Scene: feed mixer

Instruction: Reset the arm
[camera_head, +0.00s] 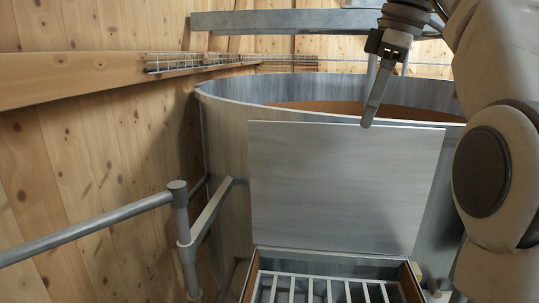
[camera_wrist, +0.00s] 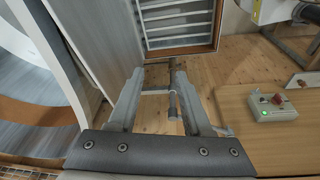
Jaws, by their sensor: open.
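My gripper (camera_head: 368,122) hangs from my arm at the upper right of the head view, with its fingers pointing down. It shows in front of the upper edge of an upright grey panel (camera_head: 345,185). In the wrist view my gripper (camera_wrist: 161,72) has its two fingers apart, with nothing held between them. A thin metal rail with a short post (camera_wrist: 172,100) shows between and beyond the fingers. Whether the gripper touches the panel cannot be told.
A large round metal tub (camera_head: 225,130) stands behind the panel. A barred hatch (camera_head: 325,287) lies below it. A metal handrail (camera_head: 90,230) is at left. The wrist view shows a control box (camera_wrist: 272,107) with a red button and green light on a wooden surface (camera_wrist: 255,145).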

